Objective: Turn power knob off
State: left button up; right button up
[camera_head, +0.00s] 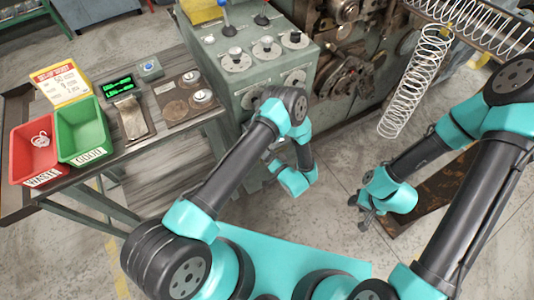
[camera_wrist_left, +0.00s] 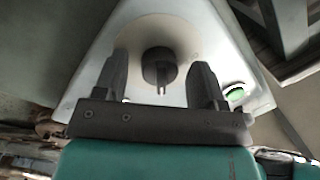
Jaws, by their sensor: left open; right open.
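The black power knob (camera_wrist_left: 158,68) shows in the left wrist view on a pale round plate, with a narrow grip bar pointing down in the picture. My left gripper (camera_wrist_left: 160,64) is open, with one finger on each side of the knob and a visible gap to each. Whether the fingertips reach past its face is hard to tell. In the head view my left gripper is hidden beside the machine, and I cannot make out the power knob. My right gripper (camera_head: 366,214) is open and empty above the floor, well away from the machine.
A green lit button (camera_wrist_left: 237,94) sits right of the knob. The green-grey control box (camera_head: 262,65) carries several dials and levers. A workbench (camera_head: 165,165) at left holds a red bin (camera_head: 33,160) and a green bin (camera_head: 82,125). Coiled springs (camera_head: 415,85) hang at upper right.

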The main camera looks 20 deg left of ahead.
pick_arm(q)
jog(key=c, duration=0.9)
jog(key=shift+n, duration=0.3)
jog(key=n, duration=0.3)
jog(key=shift+n, duration=0.4)
jog(key=n+h, duration=0.1)
jog(key=n, duration=0.7)
jog(key=shift+d+h, duration=0.1)
jog(key=shift+h, duration=0.3)
jog(key=shift+r+n+t, duration=0.1)
jog(key=shift+n+t, duration=0.2)
jog(key=shift+n, duration=1.9)
